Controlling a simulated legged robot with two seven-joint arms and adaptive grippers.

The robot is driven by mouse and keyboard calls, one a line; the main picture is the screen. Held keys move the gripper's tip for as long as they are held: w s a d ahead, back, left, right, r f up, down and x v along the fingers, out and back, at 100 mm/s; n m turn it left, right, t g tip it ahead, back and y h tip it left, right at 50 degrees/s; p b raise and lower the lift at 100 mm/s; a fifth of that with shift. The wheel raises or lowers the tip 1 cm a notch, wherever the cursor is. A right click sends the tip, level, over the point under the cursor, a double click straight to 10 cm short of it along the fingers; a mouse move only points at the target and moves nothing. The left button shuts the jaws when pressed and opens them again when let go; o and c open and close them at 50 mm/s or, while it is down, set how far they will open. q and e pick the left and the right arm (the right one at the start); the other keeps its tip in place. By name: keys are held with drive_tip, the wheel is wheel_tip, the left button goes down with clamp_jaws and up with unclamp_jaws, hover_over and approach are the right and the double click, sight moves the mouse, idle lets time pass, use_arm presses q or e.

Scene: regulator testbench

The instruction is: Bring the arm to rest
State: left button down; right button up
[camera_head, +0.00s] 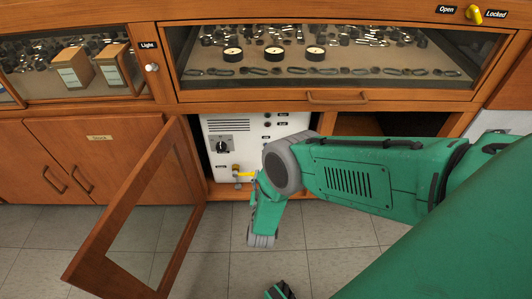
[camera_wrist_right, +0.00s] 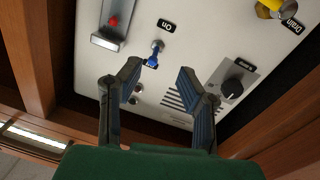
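My right arm (camera_head: 350,175) comes in from the right in the head view, bent at a grey joint in front of the open cabinet. Its gripper is not clearly seen there. In the right wrist view my right gripper (camera_wrist_right: 160,70) is open and empty, its two fingers apart. It points at the white regulator panel (camera_wrist_right: 205,45), which also shows in the head view (camera_head: 240,125). A small blue lever (camera_wrist_right: 152,60) by the "On" label appears between and beyond the fingertips; contact cannot be judged. My left gripper cannot be made out.
A wooden glass-paned door (camera_head: 95,240) stands open left of the panel. The tiled floor (camera_head: 330,240) in front has free room.

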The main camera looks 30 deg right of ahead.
drive_tip(key=shift+v, duration=0.9)
